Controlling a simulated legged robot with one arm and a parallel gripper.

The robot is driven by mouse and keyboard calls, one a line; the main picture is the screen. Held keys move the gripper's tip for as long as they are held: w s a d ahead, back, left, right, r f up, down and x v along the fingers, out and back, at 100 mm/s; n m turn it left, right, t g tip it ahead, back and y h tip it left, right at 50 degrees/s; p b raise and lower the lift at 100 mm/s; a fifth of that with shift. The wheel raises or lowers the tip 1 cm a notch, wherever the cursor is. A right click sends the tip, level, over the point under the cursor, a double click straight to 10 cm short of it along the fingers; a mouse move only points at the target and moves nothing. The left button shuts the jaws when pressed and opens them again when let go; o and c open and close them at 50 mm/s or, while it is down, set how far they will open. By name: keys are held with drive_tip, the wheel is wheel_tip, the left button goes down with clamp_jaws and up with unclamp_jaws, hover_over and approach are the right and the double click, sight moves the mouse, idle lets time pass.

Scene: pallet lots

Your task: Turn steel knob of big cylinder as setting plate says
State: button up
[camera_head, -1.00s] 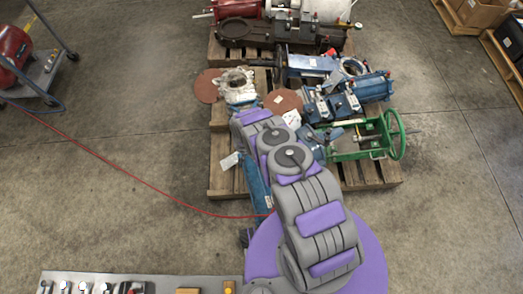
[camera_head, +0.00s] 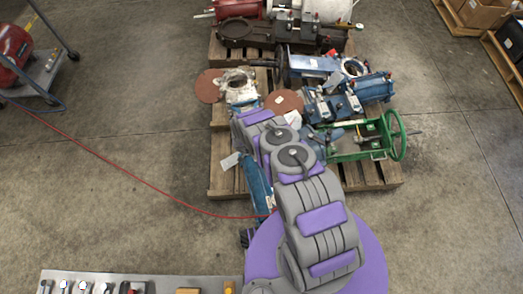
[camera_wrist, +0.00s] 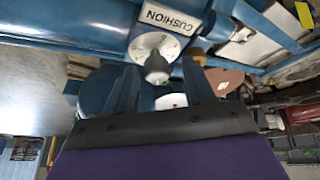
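In the wrist view a grey steel knob (camera_wrist: 157,69) stands out from a round pale dial plate (camera_wrist: 150,45) on a blue cylinder body (camera_wrist: 75,22). A white label (camera_wrist: 161,17) reading "CUSHION" is upside down beside the dial. My gripper (camera_wrist: 159,70) is open, with one blue-grey finger on each side of the knob. I see gaps between the fingers and the knob; the exact depth is unclear. In the head view my arm covers the gripper and the knob. Blue cylinder parts (camera_head: 258,187) show on the pallet beside my arm.
The wooden pallet (camera_head: 222,180) also carries a green frame with a handwheel (camera_head: 396,135), blue cylinders (camera_head: 372,88) and brown discs (camera_head: 208,86). A red hose (camera_head: 130,180) crosses the floor. A bench with small parts (camera_head: 60,278) is at lower left.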

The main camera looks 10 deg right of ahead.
drive_tip(key=p+v, duration=0.4)
drive_tip(key=v, duration=1.3)
drive_tip(key=shift+r+p, duration=0.2)
drive_tip(key=shift+p, duration=0.2)
drive_tip(key=shift+w, duration=0.1)
drive_tip(key=w+d+n+t+y+p, duration=0.25)
drive_tip(key=w+d+n+y, duration=0.2)
drive_tip(key=d+n, duration=0.7)
drive_tip(key=s+n+g+y, duration=0.2)
drive_tip(key=s+n+y, duration=0.1)
drive_tip(key=s+n, duration=0.35)
drive_tip(key=b+x, duration=0.2)
drive_tip(key=x, duration=0.3)
drive_tip(key=b+x, duration=0.2)
drive_tip(key=x, duration=0.3)
drive_tip(key=b+x, duration=0.2)
drive_tip(key=x, duration=0.4)
drive_tip(key=shift+w+d, duration=0.3)
drive_tip(key=shift+w+a+f+t+b, duration=0.2)
drive_tip(key=shift+w+f+t+b, duration=0.1)
drive_tip(key=shift+f+b, duration=0.3)
